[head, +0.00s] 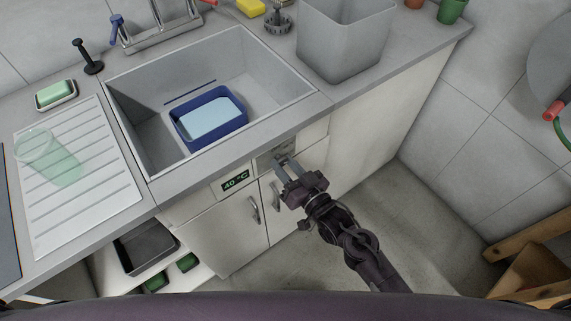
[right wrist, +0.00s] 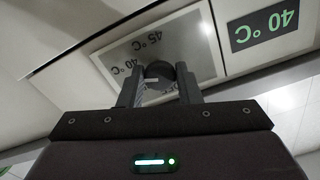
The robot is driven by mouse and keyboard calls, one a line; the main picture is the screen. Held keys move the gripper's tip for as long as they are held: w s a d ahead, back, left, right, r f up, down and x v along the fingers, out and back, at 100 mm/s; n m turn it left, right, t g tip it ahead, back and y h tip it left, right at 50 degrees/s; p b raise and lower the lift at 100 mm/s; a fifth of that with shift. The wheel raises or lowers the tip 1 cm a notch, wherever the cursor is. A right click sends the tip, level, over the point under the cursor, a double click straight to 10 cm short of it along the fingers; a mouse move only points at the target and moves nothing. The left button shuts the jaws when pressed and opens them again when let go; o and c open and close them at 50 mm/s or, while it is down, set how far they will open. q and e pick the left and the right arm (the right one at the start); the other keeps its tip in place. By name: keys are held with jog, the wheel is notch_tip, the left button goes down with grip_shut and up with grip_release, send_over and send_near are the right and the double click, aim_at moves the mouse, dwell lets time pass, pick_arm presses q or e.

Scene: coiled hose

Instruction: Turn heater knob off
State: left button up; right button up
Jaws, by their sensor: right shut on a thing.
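The heater knob (right wrist: 160,73) is a dark round knob on a grey panel (right wrist: 195,45) marked 40 °C and 45 °C. My right gripper (right wrist: 160,88) has its two fingers on either side of the knob and is shut on it. In the head view my right gripper (head: 281,163) reaches the panel on the cabinet front below the sink, and the knob is hidden there. A dark display (head: 236,181) left of the panel reads 40 °C in green; it also shows in the right wrist view (right wrist: 264,24). My left gripper is not in view.
The sink (head: 257,83) holds a blue basin (head: 207,143) with light blue water or content. A grey bin (head: 345,40) stands on the counter.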

jog(key=n, duration=0.5)
jog(key=shift+n+p, duration=0.3)
jog(key=shift+p, duration=0.05)
jog(key=n, duration=1)
jog(key=shift+n+p, duration=0.4)
jog(key=n, duration=0.5)
jog(key=shift+d, duration=0.1)
jog(key=shift+n, duration=0.3)
jog(key=o, duration=1)
jog(key=shift+c, duration=0.2)
jog(key=v, duration=0.7)
jog(key=shift+s+d, duration=0.25)
jog(key=shift+s, duration=0.05)
